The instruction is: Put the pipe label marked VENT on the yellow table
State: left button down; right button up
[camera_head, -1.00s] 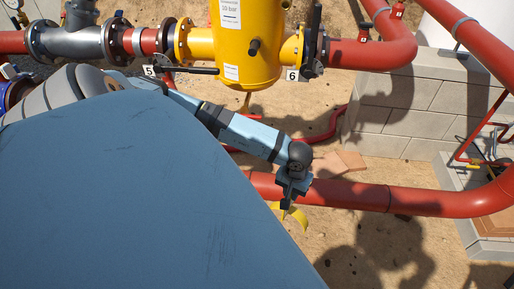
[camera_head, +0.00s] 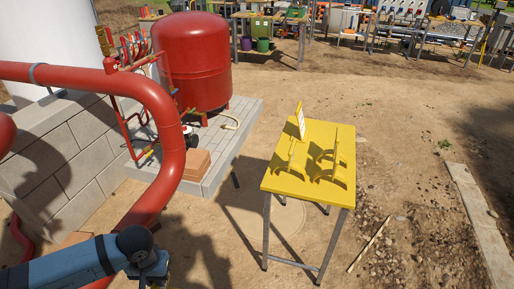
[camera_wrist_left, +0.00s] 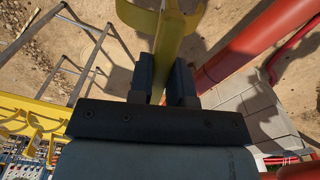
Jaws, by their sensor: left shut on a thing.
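My left gripper (camera_head: 150,272) is at the lower left of the head view. In the left wrist view its fingers (camera_wrist_left: 165,85) are shut on a yellow curved pipe label (camera_wrist_left: 150,20). No lettering shows on the label, so I cannot read whether it says VENT. The yellow table (camera_head: 325,197) stands right of centre in the head view, apart from the gripper. My right gripper is not in view.
A large red pipe (camera_head: 165,130) curves down between my left arm and the table. A red tank (camera_head: 195,60) stands on a paved plinth (camera_head: 235,120) behind. Open sandy ground surrounds the table. A stick (camera_head: 370,243) lies at its right.

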aim_at(326, 133)
jog(key=z, duration=1.55)
jog(key=i+j+z, duration=0.2)
jog(key=i, duration=0.2)
jog(key=i+j+z, duration=0.25)
jog(key=i, duration=0.2)
jog(key=l, duration=0.1)
